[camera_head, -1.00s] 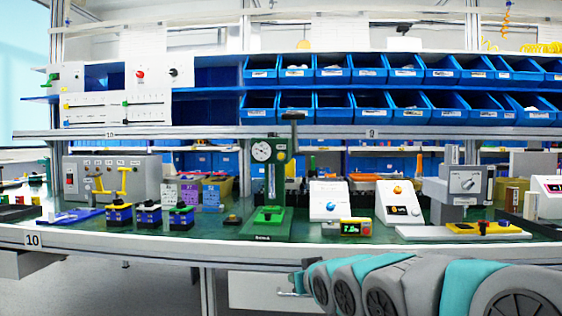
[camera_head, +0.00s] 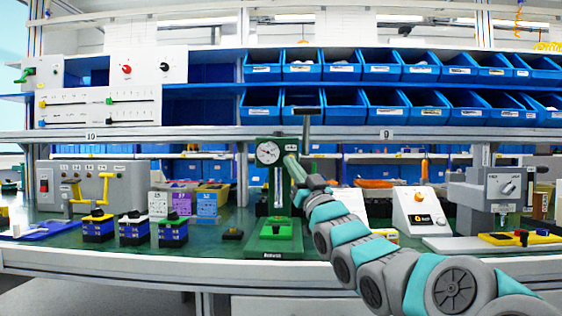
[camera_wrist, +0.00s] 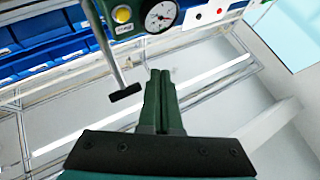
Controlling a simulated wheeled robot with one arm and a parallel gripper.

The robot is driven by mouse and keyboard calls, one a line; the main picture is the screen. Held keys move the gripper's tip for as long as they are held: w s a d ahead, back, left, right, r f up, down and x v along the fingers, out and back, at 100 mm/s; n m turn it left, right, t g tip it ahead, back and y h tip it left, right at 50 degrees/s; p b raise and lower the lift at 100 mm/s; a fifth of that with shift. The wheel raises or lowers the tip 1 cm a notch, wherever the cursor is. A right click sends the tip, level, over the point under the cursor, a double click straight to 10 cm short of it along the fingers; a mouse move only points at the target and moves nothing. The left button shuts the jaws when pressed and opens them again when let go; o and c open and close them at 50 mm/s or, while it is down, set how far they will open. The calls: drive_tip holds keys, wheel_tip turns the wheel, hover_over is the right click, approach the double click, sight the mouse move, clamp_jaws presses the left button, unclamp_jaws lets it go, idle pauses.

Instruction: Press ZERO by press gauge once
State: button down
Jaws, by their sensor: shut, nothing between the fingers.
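The green press (camera_head: 280,230) stands on the bench with a round white press gauge (camera_head: 268,152) at its head. The gauge also shows at the top of the wrist view (camera_wrist: 160,16). Left of it in that view, a yellow button (camera_wrist: 122,14) sits on the green press head, with a small white label under it, too small to read. My gripper (camera_head: 291,158) is right beside the press head. In the wrist view its fingers (camera_wrist: 158,75) are shut and empty, pointing toward the gauge, with their tips below it and apart from the button.
The press lever (camera_wrist: 108,45) with its black handle passes left of my fingers. A white box (camera_head: 422,208) with an orange button and a grey machine (camera_head: 490,196) stand to the right. Several small blocks stand left of the press. Blue bins (camera_head: 345,65) fill shelves behind.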

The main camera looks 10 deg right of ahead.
drive_tip(key=shift+w+r, duration=0.1)
drive_tip(key=shift+w, duration=0.1)
drive_tip(key=w+d+p, duration=0.1)
drive_tip(key=w+p, duration=0.5)
drive_tip(key=w, duration=0.2)
drive_tip(key=shift+w+d, duration=0.3)
drive_tip(key=shift+d, duration=0.1)
drive_tip(key=shift+w, duration=0.1)
idle(2.0)
